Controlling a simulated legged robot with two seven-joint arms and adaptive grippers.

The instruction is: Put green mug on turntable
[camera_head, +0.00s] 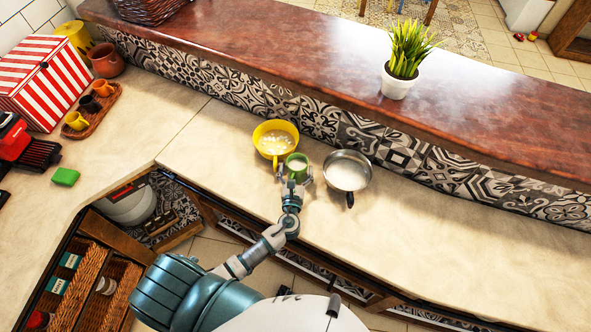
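The green mug (297,162) stands upright on the pale counter, just in front of a yellow bowl and left of a metal pan. My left gripper (294,176) is at the mug's near side, with its fingers spread to either side of it. I cannot tell whether the fingers touch or grip the mug. My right gripper is not in view. I cannot identify a turntable for certain; a white rounded object (132,206) sits in the open corner below the counter.
A raised brown ledge (300,60) with a potted plant (402,62) runs behind. A wooden tray (92,122) with small cups lies at left. The counter at right is clear.

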